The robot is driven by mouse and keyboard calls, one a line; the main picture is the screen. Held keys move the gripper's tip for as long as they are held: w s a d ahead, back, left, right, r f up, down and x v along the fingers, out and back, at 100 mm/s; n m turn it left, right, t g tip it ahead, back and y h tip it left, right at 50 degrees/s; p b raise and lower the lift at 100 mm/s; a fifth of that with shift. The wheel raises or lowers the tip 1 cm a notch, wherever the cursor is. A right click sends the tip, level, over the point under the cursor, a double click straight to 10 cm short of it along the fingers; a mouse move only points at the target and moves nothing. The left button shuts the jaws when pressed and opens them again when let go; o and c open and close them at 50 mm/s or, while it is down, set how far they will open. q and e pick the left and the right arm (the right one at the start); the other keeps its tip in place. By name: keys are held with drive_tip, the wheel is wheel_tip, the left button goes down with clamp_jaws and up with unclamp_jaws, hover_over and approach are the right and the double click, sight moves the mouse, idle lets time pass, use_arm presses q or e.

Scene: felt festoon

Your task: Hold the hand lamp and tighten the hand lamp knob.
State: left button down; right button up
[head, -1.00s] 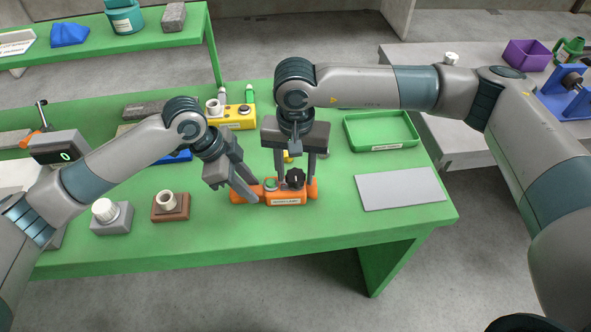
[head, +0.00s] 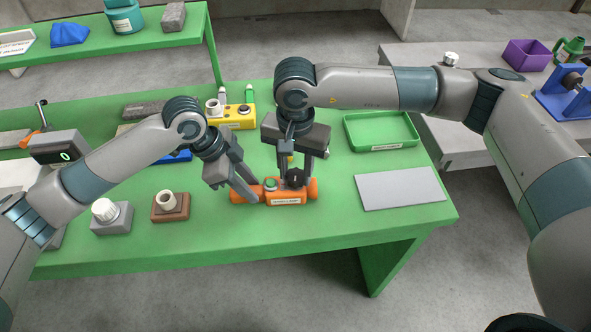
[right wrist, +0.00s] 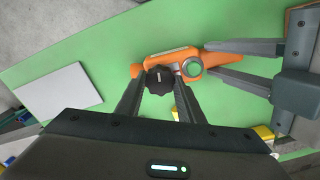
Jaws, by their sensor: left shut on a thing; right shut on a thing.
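The orange hand lamp (head: 307,191) lies on the green table, with a white label on its front side and a green round part on top. It also shows in the right wrist view (right wrist: 215,58). My left gripper (head: 252,198) is shut on the lamp's left end. The black lobed knob (right wrist: 159,80) sits on the lamp toward its right end. My right gripper (head: 294,181) points down from above and is shut on the knob, with a finger on either side of it in the right wrist view (right wrist: 160,84).
A grey plate (head: 400,188) and a green tray (head: 352,134) lie to the right. A brown block (head: 171,213) and a grey block with a white knob (head: 118,219) stand to the left. A yellow box (head: 240,122) is behind. The front table strip is clear.

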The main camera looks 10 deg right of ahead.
sight(295, 175)
drive_tip(key=m, duration=1.3)
drive_tip(key=shift+w+m, duration=0.1)
drive_tip(key=shift+m, duration=1.7)
use_arm(q)
drive_tip(key=shift+s, duration=0.1)
use_arm(e)
drive_tip(key=o, duration=0.8)
drive_tip(key=shift+r, duration=0.1)
wheel_tip(295, 175, up, 12)
